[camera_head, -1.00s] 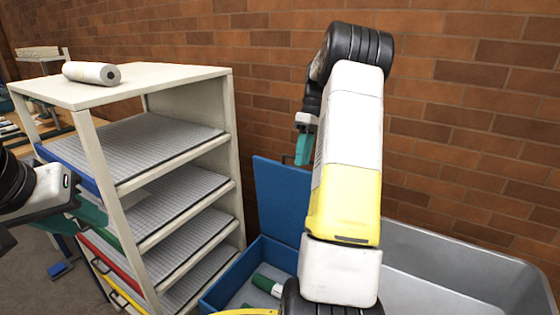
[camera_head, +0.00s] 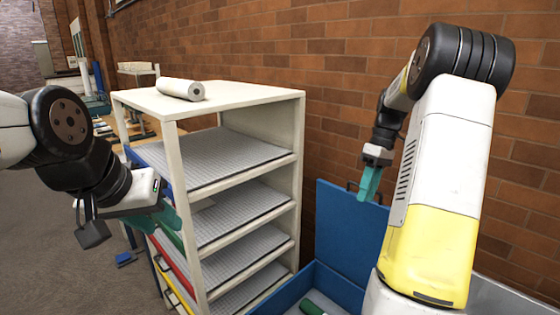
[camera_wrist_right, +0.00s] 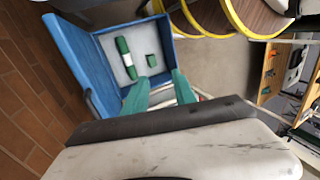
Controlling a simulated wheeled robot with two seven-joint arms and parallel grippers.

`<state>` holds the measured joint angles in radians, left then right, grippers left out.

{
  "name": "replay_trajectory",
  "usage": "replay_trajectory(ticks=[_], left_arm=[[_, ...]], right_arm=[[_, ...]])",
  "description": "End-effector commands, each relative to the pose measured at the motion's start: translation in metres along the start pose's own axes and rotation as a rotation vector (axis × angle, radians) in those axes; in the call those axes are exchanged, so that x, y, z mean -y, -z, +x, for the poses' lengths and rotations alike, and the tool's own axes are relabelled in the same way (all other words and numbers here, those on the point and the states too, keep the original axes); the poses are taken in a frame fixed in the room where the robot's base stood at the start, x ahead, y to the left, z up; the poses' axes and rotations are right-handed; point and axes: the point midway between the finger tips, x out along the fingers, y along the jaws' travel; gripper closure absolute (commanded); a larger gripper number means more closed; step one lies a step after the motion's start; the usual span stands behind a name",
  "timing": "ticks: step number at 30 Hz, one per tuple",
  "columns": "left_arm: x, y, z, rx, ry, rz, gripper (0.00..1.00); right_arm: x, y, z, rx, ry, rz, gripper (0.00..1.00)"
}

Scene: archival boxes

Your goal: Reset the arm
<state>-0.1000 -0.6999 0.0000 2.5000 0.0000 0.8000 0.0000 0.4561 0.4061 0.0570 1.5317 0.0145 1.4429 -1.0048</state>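My left arm comes in from the left in the head view. Its gripper (camera_head: 163,217) has teal fingers and is beside the left front of the shelf unit; how far apart its fingers are is unclear. My right arm rises at the right and bends down behind, with its teal-fingered gripper (camera_head: 369,184) in front of the raised blue lid. In the right wrist view the right gripper's fingers (camera_wrist_right: 160,92) are apart with nothing between them.
A cream shelf unit (camera_head: 236,97) with grey shelves stands at centre left, a white roll (camera_head: 180,89) on top. The blue box's lid (camera_head: 347,240) stands up near the brick wall (camera_head: 330,60). A grey bin (camera_head: 515,300) is at lower right.

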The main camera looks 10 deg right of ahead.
Motion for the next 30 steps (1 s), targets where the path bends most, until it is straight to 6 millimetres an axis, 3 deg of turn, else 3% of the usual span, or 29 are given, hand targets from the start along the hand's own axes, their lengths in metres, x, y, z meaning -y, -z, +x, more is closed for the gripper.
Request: replay_trajectory(ticks=[5,9,14,18,24,30], left_arm=[[0.000,0.000,0.000,0.000,0.000,0.000,0.64],[0.000,0.000,0.000,0.000,0.000,0.000,0.64],[0.000,0.000,0.000,0.000,0.000,0.000,0.64],[0.000,0.000,0.000,0.000,0.000,0.000,0.64],[0.000,0.000,0.000,0.000,0.000,0.000,0.64],[0.000,0.000,0.000,0.000,0.000,0.000,0.64]], right_arm=[[0.051,0.009,-0.021,-0.044,-0.105,0.057,0.67],[0.111,0.011,-0.033,-0.131,-0.215,0.143,0.67],[0.174,0.003,-0.034,-0.269,-0.308,0.236,0.67],[0.222,-0.011,-0.024,-0.413,-0.348,0.312,0.67],[0.266,-0.030,-0.002,-0.596,-0.345,0.395,0.67],[0.281,-0.038,0.010,-0.675,-0.326,0.432,0.67]])
